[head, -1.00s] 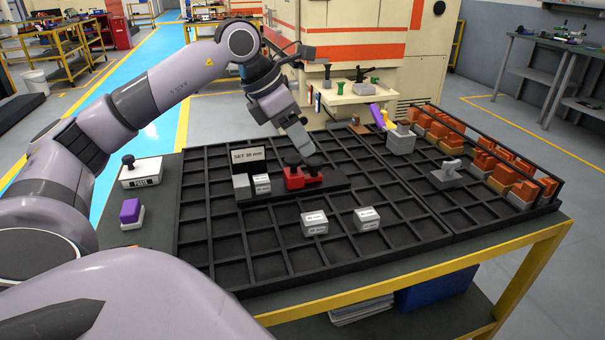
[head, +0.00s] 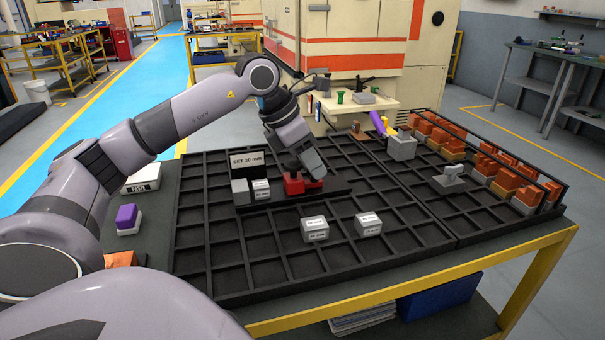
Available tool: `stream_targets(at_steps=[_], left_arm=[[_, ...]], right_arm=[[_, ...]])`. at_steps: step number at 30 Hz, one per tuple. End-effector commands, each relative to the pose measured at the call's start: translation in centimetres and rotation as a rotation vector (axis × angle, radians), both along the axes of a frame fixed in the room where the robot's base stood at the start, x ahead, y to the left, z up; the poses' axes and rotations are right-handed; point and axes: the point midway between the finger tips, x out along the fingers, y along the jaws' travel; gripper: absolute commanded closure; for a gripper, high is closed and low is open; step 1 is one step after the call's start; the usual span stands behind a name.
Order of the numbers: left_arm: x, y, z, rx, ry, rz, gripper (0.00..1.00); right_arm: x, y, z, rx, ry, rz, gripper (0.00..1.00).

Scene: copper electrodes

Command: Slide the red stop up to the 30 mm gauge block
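The red stop (head: 293,186) sits on a dark rail (head: 336,187) on the black grid tray. A black knob (head: 292,168) stands on its left part. The labelled gauge block (head: 261,190) stands left of it, beside a grey end block (head: 240,192), in front of a "SET 30 mm" sign (head: 247,158). A small gap shows between gauge block and red stop. My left gripper (head: 312,174) is down at the stop's right part, hiding the other knob. Whether its fingers are shut on it cannot be told. My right gripper is not in view.
Two labelled blocks (head: 315,229) (head: 368,224) stand in the grid tray (head: 270,269) in front of the rail. A grey holder (head: 402,146), a grey handled piece (head: 449,177) and rows of copper pieces (head: 497,170) are to the right. A purple-topped block (head: 128,217) is at left.

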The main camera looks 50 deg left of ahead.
Motion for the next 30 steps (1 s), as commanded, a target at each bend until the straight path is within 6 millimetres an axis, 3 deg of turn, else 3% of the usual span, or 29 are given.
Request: stream_targets(at_steps=[30], left_arm=[[-1.3,0.7,-0.1,0.001,0.000,0.000,0.86]], right_arm=[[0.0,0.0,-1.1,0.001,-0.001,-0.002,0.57]])
